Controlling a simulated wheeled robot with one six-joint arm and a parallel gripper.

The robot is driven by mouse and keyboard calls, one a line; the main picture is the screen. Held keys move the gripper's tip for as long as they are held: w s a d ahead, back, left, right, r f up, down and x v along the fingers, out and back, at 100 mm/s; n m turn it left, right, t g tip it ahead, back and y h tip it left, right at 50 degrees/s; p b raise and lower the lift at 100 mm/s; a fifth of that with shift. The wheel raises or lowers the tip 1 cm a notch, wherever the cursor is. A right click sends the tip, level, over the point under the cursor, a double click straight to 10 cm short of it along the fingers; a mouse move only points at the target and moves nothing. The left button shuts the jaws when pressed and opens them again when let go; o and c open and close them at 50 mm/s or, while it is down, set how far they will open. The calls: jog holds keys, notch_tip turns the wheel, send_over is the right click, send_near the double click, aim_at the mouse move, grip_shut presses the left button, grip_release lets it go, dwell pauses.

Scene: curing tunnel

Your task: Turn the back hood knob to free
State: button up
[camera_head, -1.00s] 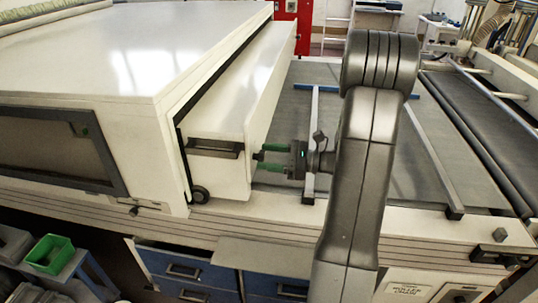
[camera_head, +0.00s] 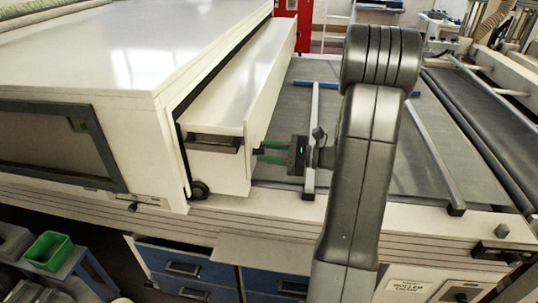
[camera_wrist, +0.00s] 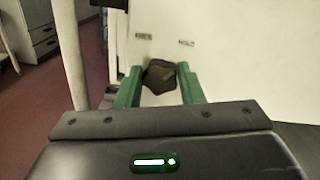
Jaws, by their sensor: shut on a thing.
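The hood knob (camera_wrist: 160,77) is a dark, faceted knob on the pale end panel (camera_wrist: 165,20) of the hood. It sits between the green fingers of my gripper (camera_wrist: 158,80), which is shut on it. In the head view my gripper (camera_head: 258,153) reaches left to the right-hand face of the white hood (camera_head: 236,167). The knob is mostly hidden there by the fingertips.
A grey conveyor bed (camera_head: 375,140) with rails (camera_head: 312,125) lies right of the hood, under my arm. A green bin (camera_head: 48,250) stands at lower left.

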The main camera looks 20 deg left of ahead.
jog(key=n+b, duration=0.5)
jog(key=b, duration=0.1)
jog(key=n+b, duration=0.6)
jog(key=b, duration=0.1)
jog(key=n+b, duration=0.5)
jog(key=b, duration=0.2)
jog(key=shift+s+f+n, duration=0.2)
jog(key=shift+f+n, duration=0.2)
jog(key=o, duration=1)
jog(key=shift+d+r, duration=0.1)
jog(key=shift+d, duration=0.05)
jog(key=v, duration=1.3)
jog(key=shift+d+p, duration=0.3)
jog(key=shift+d, duration=0.05)
